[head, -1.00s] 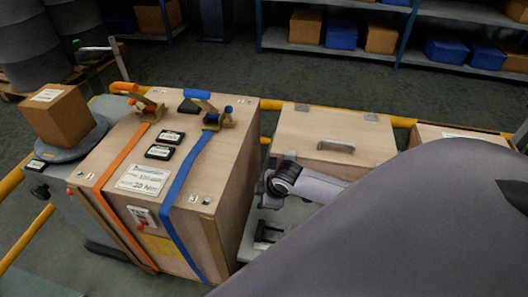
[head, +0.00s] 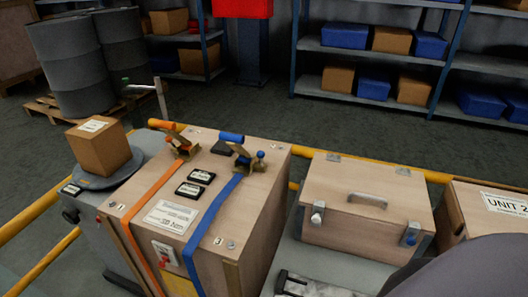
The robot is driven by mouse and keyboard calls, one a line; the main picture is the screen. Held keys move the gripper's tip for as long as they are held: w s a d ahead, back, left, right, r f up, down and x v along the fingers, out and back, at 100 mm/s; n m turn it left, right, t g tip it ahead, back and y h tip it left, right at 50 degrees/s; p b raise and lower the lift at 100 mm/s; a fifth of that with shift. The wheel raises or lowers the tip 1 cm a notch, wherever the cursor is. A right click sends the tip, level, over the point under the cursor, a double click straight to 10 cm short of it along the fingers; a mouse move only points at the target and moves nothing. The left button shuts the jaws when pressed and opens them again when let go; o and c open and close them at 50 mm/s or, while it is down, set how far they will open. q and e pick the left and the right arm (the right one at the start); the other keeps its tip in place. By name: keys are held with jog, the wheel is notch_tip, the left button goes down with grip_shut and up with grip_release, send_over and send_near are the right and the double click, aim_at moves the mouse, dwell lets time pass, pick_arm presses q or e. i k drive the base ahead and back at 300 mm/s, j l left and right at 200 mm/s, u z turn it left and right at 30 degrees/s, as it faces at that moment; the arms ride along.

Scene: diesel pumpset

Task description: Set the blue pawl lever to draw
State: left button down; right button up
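The blue pawl lever (head: 231,137) is a blue-gripped handle on a brass-coloured ratchet (head: 243,160) on top of the wooden crate (head: 262,180). Its grip points up and to the left, and a small blue knob (head: 260,155) sits on the ratchet's right side. A blue strap (head: 212,212) runs from the ratchet over the crate's front edge. A similar orange lever (head: 161,125) with an orange strap (head: 131,215) stands to its left. No draw marking is readable near the blue lever. Neither gripper shows; a grey part of my arm (head: 465,272) fills the bottom right corner.
A cardboard box (head: 100,148) stands on a round grey plate left of the crate. A wooden case (head: 362,210) with a handle and latches stands to the right, beside a UNIT 2 box (head: 490,208). Yellow rails (head: 285,150) run behind. The space above the crate is clear.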

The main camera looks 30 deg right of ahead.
aim_at(260, 154)
jog(key=i+j+z, duration=0.2)
jog(key=j+z, duration=0.25)
jog(key=i+j+z, duration=0.1)
jog(key=j+z, duration=0.3)
jog(key=j, duration=0.15)
jog(key=j+z, duration=0.45)
jog(key=i+j, duration=0.05)
jog(key=j, duration=0.05)
